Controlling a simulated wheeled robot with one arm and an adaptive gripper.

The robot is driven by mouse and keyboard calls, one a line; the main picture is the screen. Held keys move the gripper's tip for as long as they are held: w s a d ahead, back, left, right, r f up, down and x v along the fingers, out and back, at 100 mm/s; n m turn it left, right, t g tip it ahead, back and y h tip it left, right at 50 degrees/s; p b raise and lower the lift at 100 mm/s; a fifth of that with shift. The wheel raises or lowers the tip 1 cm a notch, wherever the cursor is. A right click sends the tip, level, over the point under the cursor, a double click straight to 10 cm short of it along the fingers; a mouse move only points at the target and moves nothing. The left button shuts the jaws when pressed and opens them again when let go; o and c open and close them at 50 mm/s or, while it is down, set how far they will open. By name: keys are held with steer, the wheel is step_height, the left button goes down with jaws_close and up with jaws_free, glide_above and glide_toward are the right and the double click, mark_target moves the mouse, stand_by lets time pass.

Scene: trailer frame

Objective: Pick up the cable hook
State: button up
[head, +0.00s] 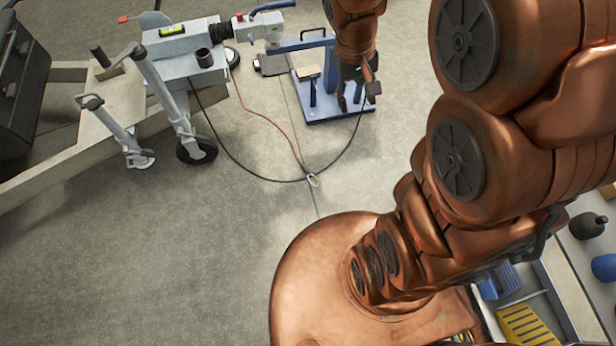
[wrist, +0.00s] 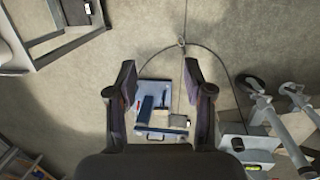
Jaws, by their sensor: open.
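A small metal hook or clip (head: 312,180) lies on the concrete floor in the head view, where a dark cable (head: 245,171) and a thin red cable (head: 262,115) meet. It looks like the cable hook. In the wrist view, the hook (wrist: 181,42) shows above and between the fingertips, beyond them and apart. My gripper (head: 356,98) is over the blue stand (head: 328,114) in the head view, up and right of the hook. In the wrist view, my gripper (wrist: 160,72) has its two dark fingers wide apart with nothing between them. The hook's exact shape is too small to tell.
The grey trailer coupling (head: 190,50) with a jockey wheel (head: 197,150) stands at upper left. The blue stand (wrist: 150,90) lies below the fingers in the wrist view. A tray with a yellow slotted part (head: 527,325) is at lower right. The floor left of centre is clear.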

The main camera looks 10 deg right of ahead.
steer(key=w+f+b, duration=0.7)
steer(key=w+f, duration=0.4)
steer(key=f, duration=0.5)
steer(key=n+t+b, duration=0.2)
steer(key=n+b, duration=0.2)
steer(key=b, duration=1.5)
glide_above(308, 172)
steer(key=a, duration=0.2)
step_height(308, 172, down, 57)
steer(key=shift+s+d+f+b, duration=0.1)
steer(key=shift+d+f+b, duration=0.3)
steer(key=shift+f, duration=0.85)
steer(key=shift+w+d+f+b, duration=0.15)
steer(key=shift+f+b, duration=0.45)
steer(key=shift+f, duration=0.7)
steer(key=shift+s+d+f+b, duration=0.15)
steer(key=shift+d+f+b, duration=0.25)
steer(key=shift+f, duration=0.85)
steer(key=shift+a, duration=0.1)
jaws_close()
